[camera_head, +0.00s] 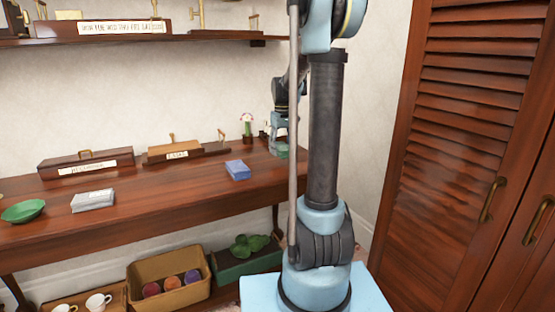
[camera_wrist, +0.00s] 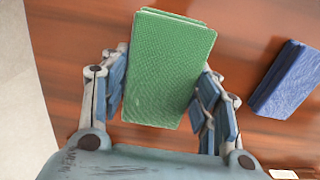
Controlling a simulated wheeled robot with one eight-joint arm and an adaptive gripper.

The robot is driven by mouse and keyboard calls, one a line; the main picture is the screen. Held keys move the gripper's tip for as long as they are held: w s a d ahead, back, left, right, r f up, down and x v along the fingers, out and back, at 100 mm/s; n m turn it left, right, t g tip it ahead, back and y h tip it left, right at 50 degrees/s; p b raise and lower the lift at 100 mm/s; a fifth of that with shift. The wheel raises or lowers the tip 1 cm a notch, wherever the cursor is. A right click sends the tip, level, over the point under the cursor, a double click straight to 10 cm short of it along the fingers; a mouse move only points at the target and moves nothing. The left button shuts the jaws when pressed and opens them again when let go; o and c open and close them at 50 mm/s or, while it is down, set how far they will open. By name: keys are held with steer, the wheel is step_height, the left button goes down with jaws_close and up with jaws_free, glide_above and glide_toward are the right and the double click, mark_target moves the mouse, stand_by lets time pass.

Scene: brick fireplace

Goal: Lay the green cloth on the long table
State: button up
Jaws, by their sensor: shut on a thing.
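The green cloth (camera_wrist: 168,60) is a folded, textured rectangle between the two fingers of my gripper (camera_wrist: 164,85) in the wrist view. My gripper is shut on it, one finger along each long side. In the head view the cloth (camera_head: 279,153) shows at the right end of the long table (camera_head: 165,205), below my gripper (camera_head: 280,138), partly hidden behind my arm. The reddish-brown tabletop (camera_wrist: 90,25) is under the cloth in the wrist view. I cannot tell whether the cloth touches it.
A blue folded cloth (camera_head: 238,170) lies nearby, also in the wrist view (camera_wrist: 288,80). A small potted plant (camera_head: 247,127) stands behind. Crates (camera_head: 170,270) sit below.

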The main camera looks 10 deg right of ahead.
mark_target(282, 163)
steer(key=shift+f, duration=2.25)
steer(key=o, duration=1)
